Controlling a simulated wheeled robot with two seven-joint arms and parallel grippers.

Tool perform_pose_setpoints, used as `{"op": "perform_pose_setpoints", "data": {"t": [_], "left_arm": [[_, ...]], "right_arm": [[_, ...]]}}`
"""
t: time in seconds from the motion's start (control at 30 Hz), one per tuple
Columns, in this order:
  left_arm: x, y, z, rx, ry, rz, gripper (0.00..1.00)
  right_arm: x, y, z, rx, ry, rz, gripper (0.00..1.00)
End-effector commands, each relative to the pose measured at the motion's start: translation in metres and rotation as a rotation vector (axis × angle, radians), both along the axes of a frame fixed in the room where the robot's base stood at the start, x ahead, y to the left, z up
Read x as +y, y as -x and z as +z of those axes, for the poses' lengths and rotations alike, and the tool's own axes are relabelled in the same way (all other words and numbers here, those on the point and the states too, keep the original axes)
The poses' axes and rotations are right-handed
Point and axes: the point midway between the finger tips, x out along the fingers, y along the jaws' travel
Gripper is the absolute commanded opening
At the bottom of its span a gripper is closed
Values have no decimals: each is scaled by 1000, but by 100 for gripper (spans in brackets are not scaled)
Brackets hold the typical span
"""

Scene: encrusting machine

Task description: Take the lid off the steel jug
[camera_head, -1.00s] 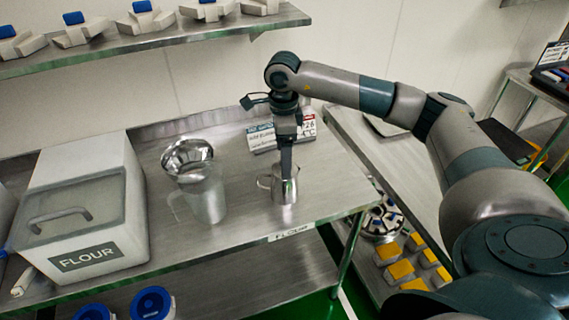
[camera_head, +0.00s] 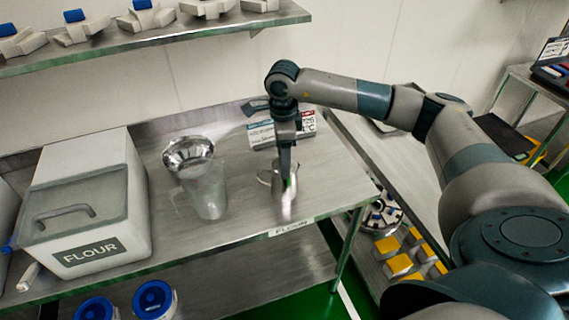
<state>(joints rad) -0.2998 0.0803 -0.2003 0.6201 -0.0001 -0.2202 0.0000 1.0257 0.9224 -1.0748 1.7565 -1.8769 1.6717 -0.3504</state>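The small steel jug (camera_head: 285,203) stands near the right end of the steel table, its handle on the left. My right gripper (camera_head: 287,181) points straight down at the jug's top, its fingers overlapping the upper part of the jug. The fingers hide the lid and most of the rim, and a small green patch shows by the fingertips. The jug's lower part is blurred. I cannot tell whether the fingers are closed on the lid. My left gripper is not in view.
A clear pitcher (camera_head: 208,196) with a shiny metal bowl (camera_head: 188,153) at its top stands left of the jug. A flour bin (camera_head: 88,205) fills the table's left. A shelf (camera_head: 165,40) runs above.

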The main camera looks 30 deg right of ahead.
Motion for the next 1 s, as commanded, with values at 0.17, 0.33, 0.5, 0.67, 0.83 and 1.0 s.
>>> {"op": "perform_pose_setpoints", "data": {"t": [0.17, 0.33, 0.5, 0.67, 0.83, 1.0], "left_arm": [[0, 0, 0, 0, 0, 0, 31], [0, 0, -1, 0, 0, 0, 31], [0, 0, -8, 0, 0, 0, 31], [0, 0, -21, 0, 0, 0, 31], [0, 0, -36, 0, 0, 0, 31], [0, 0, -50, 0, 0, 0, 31]], "right_arm": [[0, 0, 0, 0, 0, 0, 37], [0, 0, 1, -1, 0, 0, 37], [0, -1, 9, -4, 0, -1, 37], [0, -1, 28, -6, 0, 0, 37], [-6, 20, 48, -3, 1, 1, 37], [-14, 52, 69, -5, 1, -1, 37]]}}
